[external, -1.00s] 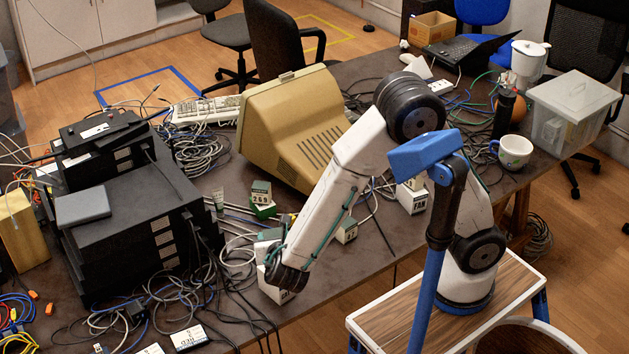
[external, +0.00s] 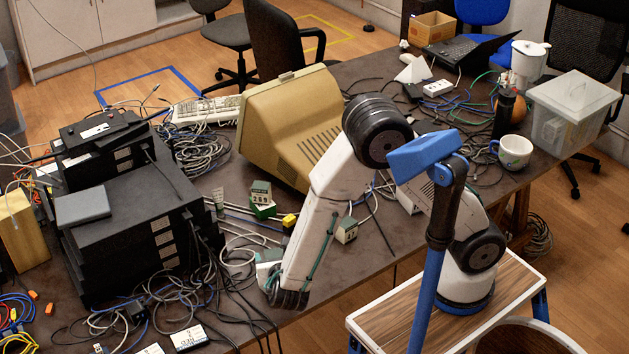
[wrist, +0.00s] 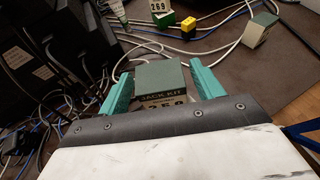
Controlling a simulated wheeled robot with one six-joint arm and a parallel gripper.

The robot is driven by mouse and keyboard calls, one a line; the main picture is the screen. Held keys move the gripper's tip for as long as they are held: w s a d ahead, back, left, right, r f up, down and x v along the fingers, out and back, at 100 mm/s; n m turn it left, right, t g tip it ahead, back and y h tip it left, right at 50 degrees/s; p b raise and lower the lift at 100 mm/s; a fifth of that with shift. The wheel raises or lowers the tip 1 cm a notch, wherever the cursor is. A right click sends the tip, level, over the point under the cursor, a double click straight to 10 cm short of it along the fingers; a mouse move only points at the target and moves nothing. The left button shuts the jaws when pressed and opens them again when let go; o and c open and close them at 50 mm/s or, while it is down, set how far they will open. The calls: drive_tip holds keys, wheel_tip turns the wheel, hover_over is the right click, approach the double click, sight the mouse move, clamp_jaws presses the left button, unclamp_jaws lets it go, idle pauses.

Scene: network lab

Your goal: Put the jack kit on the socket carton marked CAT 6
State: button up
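The jack kit (wrist: 160,80) is a small box with a grey-green top and a dark band reading JACK KIT; a number below is partly hidden by my wrist. In the external view the gripper (external: 286,296) is low at the table's front edge. I cannot read CAT 6 on any carton; a white-labelled one (external: 188,338) lies at the front left.
Green-and-white boxes marked 269 (external: 261,196) stand behind the gripper, near a yellow block (external: 290,220). Another small box (external: 346,231) is to the right. Black equipment (external: 140,220) and loose cables (external: 200,290) crowd the left. A beige monitor (external: 290,130) stands behind.

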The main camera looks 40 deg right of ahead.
sight(274, 256)
drive_tip(key=shift+r, duration=0.2)
drive_tip(key=v, duration=0.5)
drive_tip(key=shift+s+a+r, duration=0.15)
drive_tip(key=shift+a+r, duration=0.05)
drive_tip(key=shift+r, duration=0.05)
wheel_tip(274, 256, up, 6)
drive_tip(key=w+d+r+m+g+h, duration=0.25)
drive_tip(key=d+m, duration=0.25)
drive_tip(key=d, duration=0.3)
drive_tip(key=w+d+r+m+g+h, duration=0.1)
drive_tip(key=w+d+r+m+g, duration=0.2)
drive_tip(key=d, duration=0.5)
drive_tip(key=s+d+r+m+g+y, duration=0.2)
drive_tip(key=s+d+m+g, duration=0.15)
drive_tip(key=d+m, duration=0.4)
drive_tip(key=s+d+r+m+g+y, duration=0.1)
drive_tip(key=s+d+r+m+g, duration=0.25)
drive_tip(key=d+m, duration=0.4)
drive_tip(key=s+d+r+m+t+y, duration=0.1)
drive_tip(key=s+d+m+y, duration=0.4)
drive_tip(key=s+m, duration=0.3)
drive_tip(key=shift+s+d+m, duration=0.2)
drive_tip(key=shift+m, duration=0.1)
